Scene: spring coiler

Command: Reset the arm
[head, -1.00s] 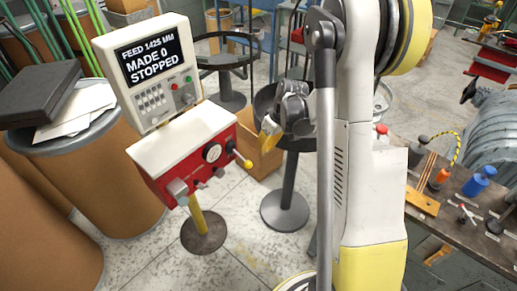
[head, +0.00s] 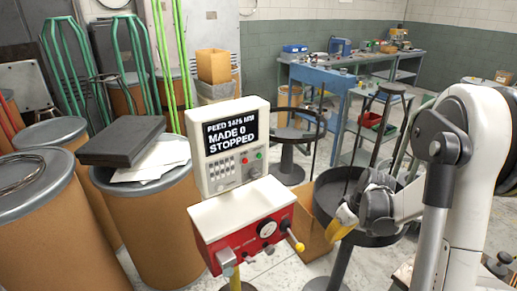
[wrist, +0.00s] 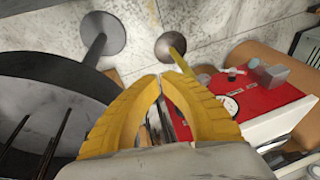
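My gripper (head: 340,226) has yellow fingers and hangs just right of the control box, in front of a round black tray stand. In the wrist view the two fingertips (wrist: 160,78) meet, with only a narrow gap behind them and nothing clearly held. My white arm (head: 474,170) reaches in from the right side of the head view. The control box (head: 240,222) is red with a white top, a gauge and a yellow-knobbed lever. Its display panel (head: 230,137) reads "MADE 0 STOPPED" with a feed line above. The red box also shows in the wrist view (wrist: 262,98), right of the fingers.
The black tray (head: 345,185) stands close behind my gripper, with a cardboard box (head: 318,238) below. Brown drums (head: 160,235) crowd the left, one topped by papers and a dark case (head: 122,140). A blue workbench (head: 318,82) stands at the back. Some floor is clear between.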

